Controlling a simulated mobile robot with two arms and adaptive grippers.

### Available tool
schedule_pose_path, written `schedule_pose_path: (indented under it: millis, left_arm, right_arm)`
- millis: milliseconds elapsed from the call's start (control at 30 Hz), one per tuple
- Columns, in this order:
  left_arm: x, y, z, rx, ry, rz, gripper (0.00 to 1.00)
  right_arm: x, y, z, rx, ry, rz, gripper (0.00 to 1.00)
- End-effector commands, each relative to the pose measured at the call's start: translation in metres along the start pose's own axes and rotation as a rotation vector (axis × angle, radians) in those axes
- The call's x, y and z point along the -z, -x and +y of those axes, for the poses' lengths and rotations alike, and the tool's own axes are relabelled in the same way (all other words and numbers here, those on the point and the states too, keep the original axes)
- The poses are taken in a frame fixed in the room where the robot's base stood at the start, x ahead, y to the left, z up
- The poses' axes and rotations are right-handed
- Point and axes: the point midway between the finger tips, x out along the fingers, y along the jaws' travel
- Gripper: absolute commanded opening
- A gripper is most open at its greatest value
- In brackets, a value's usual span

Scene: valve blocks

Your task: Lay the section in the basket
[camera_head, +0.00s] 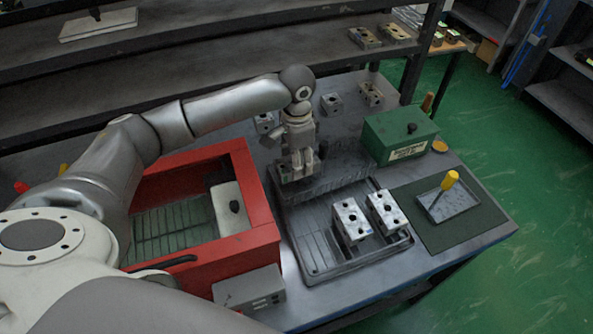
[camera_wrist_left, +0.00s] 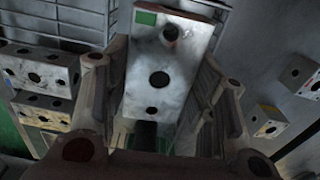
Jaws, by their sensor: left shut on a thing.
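My left gripper (camera_head: 298,172) is shut on a grey metal valve section (camera_head: 285,173) at the back of the dark tray. In the left wrist view the section (camera_wrist_left: 158,82) sits between the fingers, with round holes and a green mark on its face. Whether its underside touches anything is hidden. The red open box (camera_head: 262,200) stands left of the gripper. A wire-grid basket (camera_head: 165,232) appears to lie inside it, partly hidden by my arm. My right gripper is not in view.
Two sections (camera_head: 350,222) (camera_head: 385,212) stand in the dark ribbed tray (camera_head: 312,262). A pale piece with a black knob (camera_head: 233,206) occupies the box's right end. A green box (camera_head: 400,135) and a small tray (camera_head: 450,205) with a yellow-handled tool stand at right.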

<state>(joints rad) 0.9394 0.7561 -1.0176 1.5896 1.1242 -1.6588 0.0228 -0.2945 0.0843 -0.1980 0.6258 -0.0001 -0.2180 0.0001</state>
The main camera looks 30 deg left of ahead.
Motion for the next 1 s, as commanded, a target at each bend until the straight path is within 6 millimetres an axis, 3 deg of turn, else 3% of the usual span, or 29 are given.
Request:
schedule_pose_path:
  millis: [400,833,867,900,1000]
  left_arm:
    - [0.001,-0.050,0.000,0.000,0.000,0.001,0.12]
    - [0.001,-0.057,0.000,0.001,0.000,0.001,0.12]
    - [0.000,-0.058,0.000,0.000,0.000,0.000,0.55]
    - [0.000,-0.058,0.000,0.000,0.000,0.000,0.60]
    - [0.000,-0.058,0.000,0.000,0.000,0.000,0.60]
  right_arm:
    - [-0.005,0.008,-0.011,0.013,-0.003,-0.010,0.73]
    - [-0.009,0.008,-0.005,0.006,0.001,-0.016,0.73]
    - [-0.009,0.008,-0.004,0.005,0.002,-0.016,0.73]
    - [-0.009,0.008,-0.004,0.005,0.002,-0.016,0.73]
    - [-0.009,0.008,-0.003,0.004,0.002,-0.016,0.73]
